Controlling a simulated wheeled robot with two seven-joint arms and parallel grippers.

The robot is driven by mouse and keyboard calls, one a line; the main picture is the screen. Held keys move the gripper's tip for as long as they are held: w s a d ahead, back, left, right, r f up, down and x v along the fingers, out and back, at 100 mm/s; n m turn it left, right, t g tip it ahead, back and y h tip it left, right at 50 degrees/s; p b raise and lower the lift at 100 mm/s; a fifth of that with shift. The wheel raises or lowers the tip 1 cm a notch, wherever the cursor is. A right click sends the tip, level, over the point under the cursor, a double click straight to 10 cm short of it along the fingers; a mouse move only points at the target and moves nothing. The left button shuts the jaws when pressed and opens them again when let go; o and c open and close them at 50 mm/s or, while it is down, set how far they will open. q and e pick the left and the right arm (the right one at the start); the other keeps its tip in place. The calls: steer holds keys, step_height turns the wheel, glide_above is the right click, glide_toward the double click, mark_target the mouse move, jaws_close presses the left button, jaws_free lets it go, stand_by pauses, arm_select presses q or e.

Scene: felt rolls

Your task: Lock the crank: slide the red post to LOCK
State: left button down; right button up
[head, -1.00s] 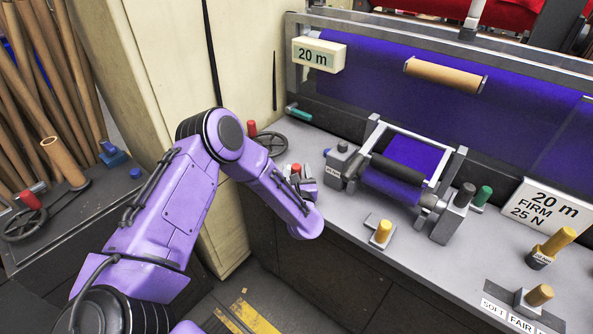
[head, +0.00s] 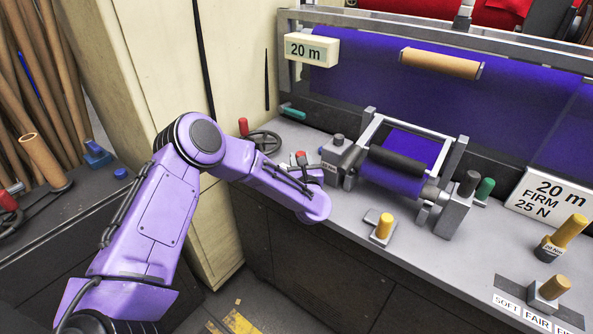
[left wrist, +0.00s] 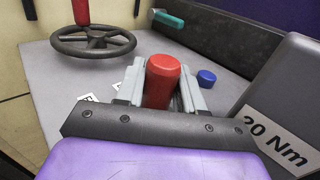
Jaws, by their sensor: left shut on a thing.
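The red post (left wrist: 161,82) stands upright between the two grey fingers of my left gripper (left wrist: 160,92) in the left wrist view. The gripper is shut on it. In the head view the post's red top (head: 300,156) shows just beyond my purple left wrist, and the fingers are mostly hidden there. The crank handwheel (left wrist: 92,42) with a red handle lies beyond the post, and it also shows in the head view (head: 264,142). White letter labels (left wrist: 88,98) beside the post are partly covered by the gripper, so I cannot read its position. My right gripper is not in view.
A grey block marked 20 Nm (left wrist: 285,105) stands close on the right of the gripper. A blue knob (left wrist: 207,77) and a teal handle (left wrist: 168,19) are behind. The roller frame (head: 405,165) and a yellow-topped post (head: 384,226) stand further right on the bench.

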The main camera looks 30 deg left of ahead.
arm_select(q)
steer(key=c, duration=0.9)
jaws_free()
steer(key=shift+w+r, duration=0.1)
steer(key=shift+c, duration=0.2)
steer(key=shift+o, duration=0.7)
steer(key=shift+w, duration=0.2)
steer(key=b+v, duration=0.2)
steer(key=v, duration=0.8)
steer(key=shift+b, duration=0.35)
steer(key=shift+s+d, duration=0.2)
steer(key=shift+s, duration=0.05)
